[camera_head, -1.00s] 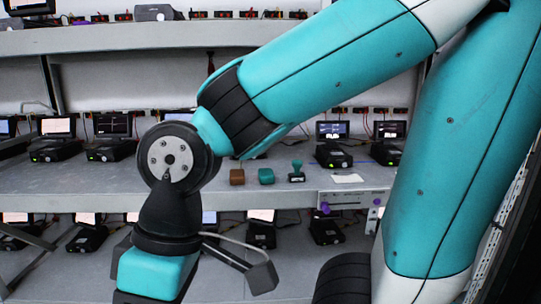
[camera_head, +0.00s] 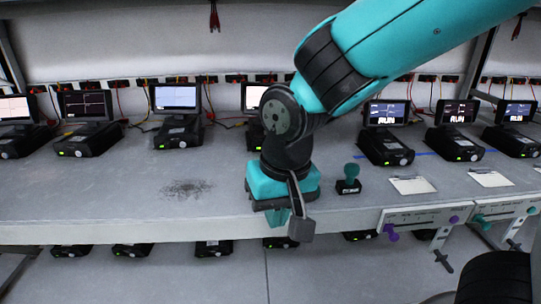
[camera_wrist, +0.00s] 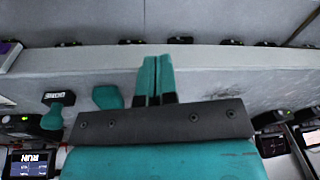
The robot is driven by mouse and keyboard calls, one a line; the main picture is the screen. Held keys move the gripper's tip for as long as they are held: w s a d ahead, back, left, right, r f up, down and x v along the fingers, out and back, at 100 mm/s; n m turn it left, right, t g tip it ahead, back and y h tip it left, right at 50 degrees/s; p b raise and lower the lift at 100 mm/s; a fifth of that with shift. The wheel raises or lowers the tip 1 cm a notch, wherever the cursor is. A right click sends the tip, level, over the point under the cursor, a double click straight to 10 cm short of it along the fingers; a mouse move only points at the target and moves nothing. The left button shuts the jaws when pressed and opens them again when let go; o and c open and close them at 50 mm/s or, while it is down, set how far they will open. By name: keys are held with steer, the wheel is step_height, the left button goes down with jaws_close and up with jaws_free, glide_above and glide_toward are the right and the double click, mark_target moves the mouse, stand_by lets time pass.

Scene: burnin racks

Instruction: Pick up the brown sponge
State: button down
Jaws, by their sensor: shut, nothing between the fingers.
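The brown sponge cannot be seen in either current view; my gripper and wrist cover part of the shelf. My gripper (camera_head: 279,218) is at the shelf's front edge in the head view, pointing down. In the wrist view its two teal fingers (camera_wrist: 155,75) are together with nothing between them. A teal block (camera_wrist: 107,97) lies just left of the fingers in the wrist view, apart from them. A stamp with a teal handle (camera_head: 348,180) stands right of my wrist in the head view, and also shows in the wrist view (camera_wrist: 58,98).
The grey shelf (camera_head: 110,205) is clear at left except for a dark smudge (camera_head: 186,188). Several testers with screens (camera_head: 180,115) line its back. White cards (camera_head: 412,185) lie at right. Panels with purple (camera_head: 391,231) and teal knobs hang on the front edge.

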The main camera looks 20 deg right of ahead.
steer(key=w+d+m+p, duration=0.1)
steer(key=w, duration=0.4)
steer(key=w+d+m+h+p, duration=0.1)
steer(key=w+d+p, duration=0.1)
steer(key=w, duration=0.2)
steer(key=w+d+m+p, duration=0.1)
steer(key=w, duration=0.4)
steer(key=shift+w+d+f+t+h+p, duration=0.15)
steer(key=shift+w+f+t+h+p, duration=0.15)
steer(key=shift+p, duration=0.1)
steer(key=shift+w+f+p, duration=0.15)
steer(key=shift+w+p, duration=0.05)
steer(key=shift+p, duration=0.2)
steer(key=shift+f, duration=0.3)
steer(key=shift+s+f+b, duration=0.1)
steer(key=shift+f+b, duration=0.2)
steer(key=shift+f, duration=0.15)
steer(key=shift+s+f, duration=0.1)
